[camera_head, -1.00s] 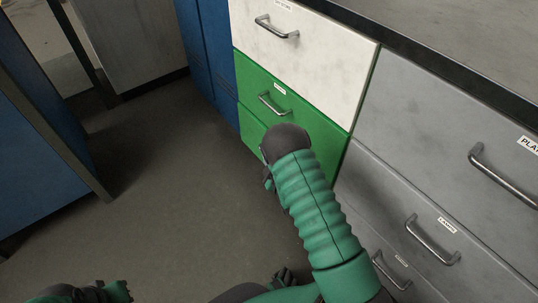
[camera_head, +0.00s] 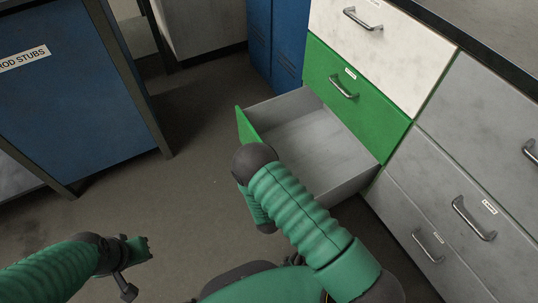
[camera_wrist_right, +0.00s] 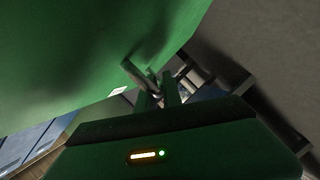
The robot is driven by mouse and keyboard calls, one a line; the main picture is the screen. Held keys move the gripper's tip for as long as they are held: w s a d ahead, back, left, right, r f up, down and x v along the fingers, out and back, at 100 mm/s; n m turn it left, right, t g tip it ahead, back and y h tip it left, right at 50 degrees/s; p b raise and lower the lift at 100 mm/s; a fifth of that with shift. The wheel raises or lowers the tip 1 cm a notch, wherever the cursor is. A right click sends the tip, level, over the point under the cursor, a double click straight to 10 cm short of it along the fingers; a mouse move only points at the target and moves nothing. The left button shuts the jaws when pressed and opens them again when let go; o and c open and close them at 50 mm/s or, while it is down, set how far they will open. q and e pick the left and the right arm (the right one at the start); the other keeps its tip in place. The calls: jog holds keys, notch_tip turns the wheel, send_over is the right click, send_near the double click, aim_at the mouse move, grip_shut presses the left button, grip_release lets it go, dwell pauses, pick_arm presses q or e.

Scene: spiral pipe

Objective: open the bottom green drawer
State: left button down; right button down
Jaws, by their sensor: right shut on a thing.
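The bottom green drawer (camera_head: 318,150) stands pulled well out of the cabinet in the head view. Its empty grey inside shows, and a strip of its green front is visible at the left. My right forearm covers the rest of the front, and my right gripper is hidden there. In the right wrist view my right gripper (camera_wrist_right: 160,92) is shut on the metal handle (camera_wrist_right: 138,76) of the green front. My left gripper (camera_head: 138,250) hangs at the lower left over the floor, away from the drawer; its jaws are too small to judge.
A closed green drawer (camera_head: 352,90) with a handle is above the open one, under a white drawer (camera_head: 375,45). Grey drawers (camera_head: 440,205) stand at the right. A blue cabinet (camera_head: 75,100) is at the left. Bare floor (camera_head: 190,190) lies between.

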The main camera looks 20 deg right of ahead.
pick_arm(q)
jog(key=shift+r+p, duration=0.4)
jog(key=shift+r, duration=0.2)
pick_arm(e)
jog(key=a, duration=0.7)
jog(key=shift+s+a+f, duration=0.15)
jog(key=shift+s+a, duration=0.25)
jog(key=c, duration=1.6)
grip_release()
jog(key=shift+o, duration=0.5)
jog(key=shift+w, duration=0.1)
pick_arm(q)
jog(key=shift+s, duration=0.1)
